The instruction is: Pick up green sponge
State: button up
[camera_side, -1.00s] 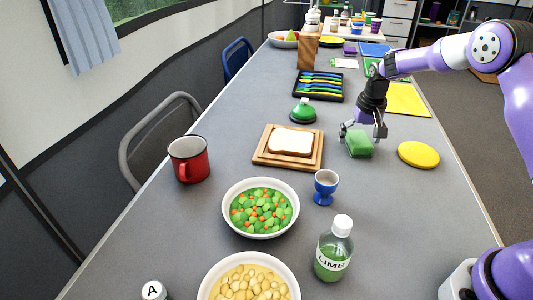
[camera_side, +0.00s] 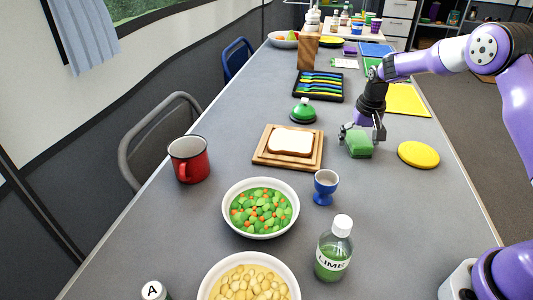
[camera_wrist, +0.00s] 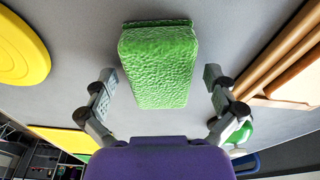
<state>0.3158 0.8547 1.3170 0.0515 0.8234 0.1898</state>
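The green sponge (camera_side: 358,145) rests on the grey table, between the bread board and the yellow disc. It also shows in the wrist view (camera_wrist: 158,65), upper middle, standing out between the fingers. My gripper (camera_side: 361,136) is just behind and above the sponge in the side view. In the wrist view my gripper (camera_wrist: 158,85) is open, with one finger on each side of the sponge and a visible gap on both sides. The fingertips reach alongside the sponge's near part and do not appear to touch it.
A wooden board (camera_side: 259,155) with a bread slice (camera_side: 290,140) lies left of the sponge. A yellow disc (camera_side: 418,154) lies to its right. A blue egg cup (camera_side: 326,188) stands nearer the camera. A green domed object (camera_side: 303,113) is behind the board.

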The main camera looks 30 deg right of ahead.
jog(key=c, duration=1)
jog(key=shift+o, duration=0.2)
